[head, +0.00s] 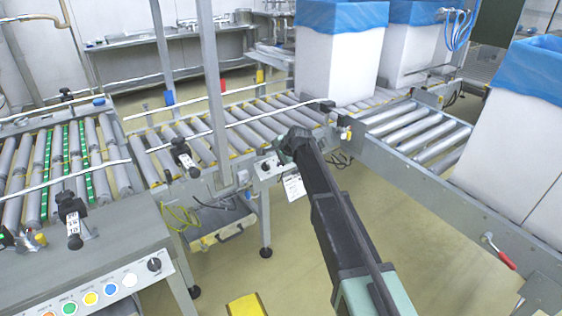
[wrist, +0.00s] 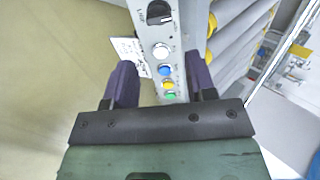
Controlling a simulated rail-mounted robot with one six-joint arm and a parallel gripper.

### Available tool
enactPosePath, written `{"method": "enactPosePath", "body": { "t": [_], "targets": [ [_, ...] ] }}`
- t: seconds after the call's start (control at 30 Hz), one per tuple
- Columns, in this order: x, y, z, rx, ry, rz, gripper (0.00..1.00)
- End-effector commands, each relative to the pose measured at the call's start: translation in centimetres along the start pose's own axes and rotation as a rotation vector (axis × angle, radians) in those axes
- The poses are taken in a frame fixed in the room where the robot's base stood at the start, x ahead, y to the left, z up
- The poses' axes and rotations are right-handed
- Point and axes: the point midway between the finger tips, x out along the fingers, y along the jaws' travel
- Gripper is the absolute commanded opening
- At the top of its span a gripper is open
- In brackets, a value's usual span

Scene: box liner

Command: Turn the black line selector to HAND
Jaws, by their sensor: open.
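A black selector (wrist: 158,14) sits at the upper end of a narrow grey panel in the wrist view, partly cut by the top edge. Its lettering and pointer direction are too small to read surely. My gripper (wrist: 163,80) is open, its two dark fingers on either side of the panel's button row, with the selector beyond the fingertips. No finger visibly touches the selector. In the head view my gripper (head: 294,146) is beside the small panel (head: 266,168) under the roller conveyor; its fingers are hard to make out there.
White (wrist: 161,51), blue, yellow and green buttons line the panel below the selector. A white tag (head: 294,187) hangs beside it. Another black selector (head: 154,264) is on the front-left console. Conveyor rollers (head: 275,112) and blue-lined white boxes (head: 335,65) stand behind.

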Motion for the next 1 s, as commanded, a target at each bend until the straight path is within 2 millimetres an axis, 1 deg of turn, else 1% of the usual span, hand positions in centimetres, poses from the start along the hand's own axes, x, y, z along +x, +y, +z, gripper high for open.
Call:
{"method": "enactPosePath", "body": {
  "t": [0.13,0.27,0.37,0.5,0.6,0.63,0.73,0.97,1.0],
  "targets": [
    [0.4,0.1,-0.1,0.003,0.000,0.001,0.51],
    [2.1,0.3,-0.1,0.002,-0.001,0.002,0.51],
    [4.3,0.5,-0.1,0.002,-0.001,0.002,0.51],
    [7.9,0.6,-0.1,0.001,-0.001,0.002,0.51],
    [9.9,0.5,-0.1,0.000,-0.001,0.003,0.51],
    [10.3,0.5,-0.1,0.000,-0.001,0.003,0.51],
    [11.0,0.3,-0.1,0.001,0.000,0.003,0.51],
    [10.8,0.1,0.0,0.001,0.000,0.003,0.51],
    [10.8,0.1,0.0,0.001,0.000,0.003,0.45]
  ]
}}
